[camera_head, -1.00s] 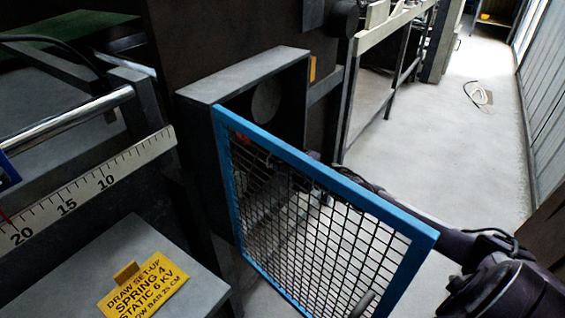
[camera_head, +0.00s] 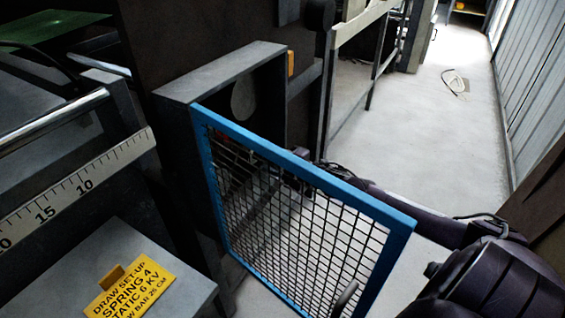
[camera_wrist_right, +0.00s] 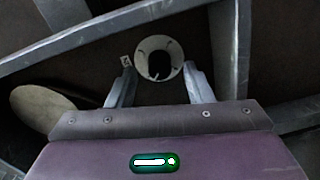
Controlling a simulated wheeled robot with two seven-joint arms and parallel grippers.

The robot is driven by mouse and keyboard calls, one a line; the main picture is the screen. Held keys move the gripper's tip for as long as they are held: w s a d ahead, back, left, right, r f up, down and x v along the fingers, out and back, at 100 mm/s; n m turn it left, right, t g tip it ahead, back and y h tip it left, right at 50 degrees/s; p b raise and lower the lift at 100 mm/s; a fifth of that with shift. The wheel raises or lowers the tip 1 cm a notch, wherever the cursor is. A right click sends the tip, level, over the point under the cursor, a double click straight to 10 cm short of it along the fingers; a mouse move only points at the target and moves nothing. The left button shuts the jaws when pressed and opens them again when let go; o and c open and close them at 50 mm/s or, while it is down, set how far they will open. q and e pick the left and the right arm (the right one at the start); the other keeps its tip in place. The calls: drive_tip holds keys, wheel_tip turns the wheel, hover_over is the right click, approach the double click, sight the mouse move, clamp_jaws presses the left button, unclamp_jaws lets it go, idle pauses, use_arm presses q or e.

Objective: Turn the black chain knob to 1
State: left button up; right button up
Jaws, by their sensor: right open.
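In the right wrist view a small black knob (camera_wrist_right: 158,68) sits on a pale round dial plate (camera_wrist_right: 144,48) with dark marks around its edge. I cannot read its numbers. My right gripper (camera_wrist_right: 160,72) is open, its two fingers standing either side of the dial in that picture, with nothing held. The gap in depth to the knob is hard to judge. In the head view my right arm reaches behind the blue-framed mesh door (camera_head: 300,167), and its gripper shows only dimly through the mesh. The knob is not discernible there. My left gripper is not in view.
The mesh door stands swung open from a grey box housing (camera_head: 215,75). A yellow set-up card (camera_head: 131,289) lies on a grey surface at lower left, below a ruler scale (camera_head: 80,187).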

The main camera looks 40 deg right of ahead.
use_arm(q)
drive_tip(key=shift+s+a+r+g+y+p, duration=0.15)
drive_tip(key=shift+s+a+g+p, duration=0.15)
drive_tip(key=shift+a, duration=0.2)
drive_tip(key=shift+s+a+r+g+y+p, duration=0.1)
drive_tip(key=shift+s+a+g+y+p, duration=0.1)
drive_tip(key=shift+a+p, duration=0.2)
use_arm(e)
drive_tip(key=v, duration=0.5)
drive_tip(key=shift+s+d, duration=0.1)
drive_tip(key=shift+s, duration=0.15)
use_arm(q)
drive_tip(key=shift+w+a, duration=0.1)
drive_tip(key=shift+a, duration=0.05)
